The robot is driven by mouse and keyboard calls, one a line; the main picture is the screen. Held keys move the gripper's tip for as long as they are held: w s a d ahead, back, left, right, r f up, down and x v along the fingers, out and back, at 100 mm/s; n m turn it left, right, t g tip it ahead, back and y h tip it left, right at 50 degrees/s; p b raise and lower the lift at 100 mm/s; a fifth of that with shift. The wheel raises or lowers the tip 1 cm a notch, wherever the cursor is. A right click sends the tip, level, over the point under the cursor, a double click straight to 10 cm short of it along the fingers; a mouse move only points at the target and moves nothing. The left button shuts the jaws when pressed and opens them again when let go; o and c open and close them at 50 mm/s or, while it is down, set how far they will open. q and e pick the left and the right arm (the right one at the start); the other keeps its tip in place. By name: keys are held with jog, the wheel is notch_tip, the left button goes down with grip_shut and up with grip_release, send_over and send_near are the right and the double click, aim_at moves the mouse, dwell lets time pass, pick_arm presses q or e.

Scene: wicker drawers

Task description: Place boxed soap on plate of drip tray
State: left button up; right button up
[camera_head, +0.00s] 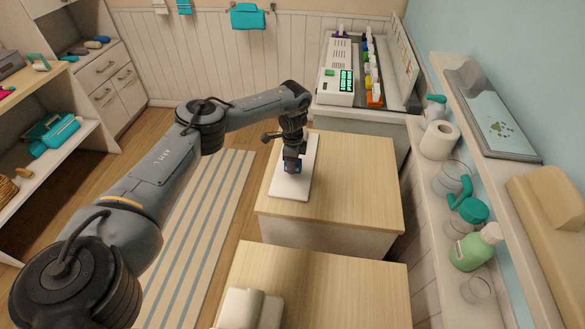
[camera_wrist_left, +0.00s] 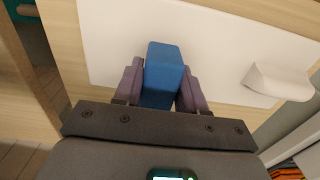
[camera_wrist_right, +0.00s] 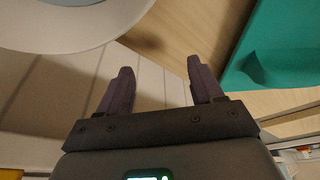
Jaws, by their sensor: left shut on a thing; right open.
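The boxed soap is a blue box (camera_wrist_left: 163,72) between the fingers of my left gripper (camera_wrist_left: 161,88), which is shut on it. The tray's white plate also fills much of the left wrist view (camera_wrist_left: 220,38), behind the box. I cannot tell whether the box touches the plate. My right gripper (camera_wrist_right: 163,88) is open and empty in the right wrist view; the head view does not show it.
The wooden top (camera_head: 355,190) is clear right of the tray. A white raised piece (camera_wrist_left: 278,80) sits at the tray's right in the left wrist view. A shelf at right holds a toilet roll (camera_head: 439,140) and a green bottle (camera_head: 475,249). A teal thing (camera_wrist_right: 285,50) is near my right gripper.

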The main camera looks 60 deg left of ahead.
pick_arm(q)
jog(key=shift+f, duration=1.05)
pick_arm(e)
jog(key=shift+f, duration=0.25)
pick_arm(q)
jog(key=shift+f, duration=0.2)
pick_arm(e)
jog(key=shift+a, duration=0.1)
pick_arm(q)
jog(key=o, duration=1.1)
jog(key=shift+r, duration=0.15)
jog(key=shift+r, duration=0.2)
notch_tip(320, 180, up, 11)
jog(key=p, duration=0.3)
jog(key=shift+f, duration=0.1)
jog(key=shift+r+p, duration=0.45)
pick_arm(e)
jog(key=shift+r, duration=2.1)
